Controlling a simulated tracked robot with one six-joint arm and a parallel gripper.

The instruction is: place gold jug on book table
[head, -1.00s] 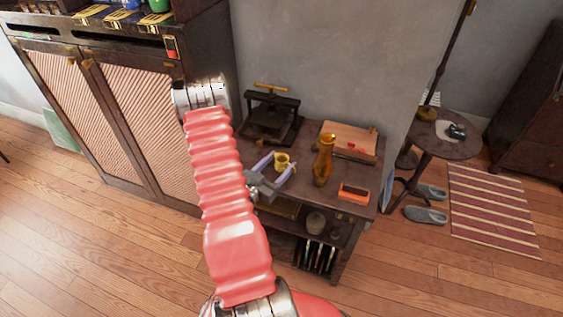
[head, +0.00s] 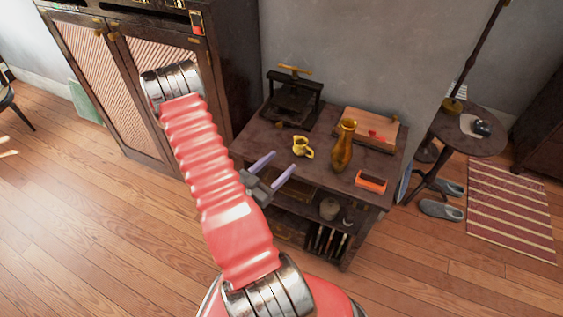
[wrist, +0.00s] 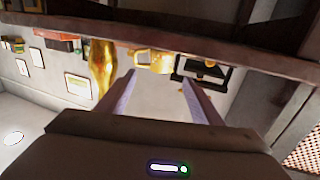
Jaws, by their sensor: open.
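The small gold jug (head: 301,146) stands upright on the top of the dark wooden book table (head: 322,172). My gripper (head: 282,162) is open and empty, with its two pale purple fingers pointing at the jug from the table's front edge. The jug is just beyond the fingertips, and none of it is between them. In the wrist view, which is upside down, the jug (wrist: 155,60) shows ahead of the open fingers (wrist: 159,78).
A taller gold vase (head: 343,146) stands right of the jug, near an orange-and-black item (head: 371,181). A black press (head: 292,98) and a wooden board (head: 370,130) are at the back. A cabinet (head: 153,90) stands left.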

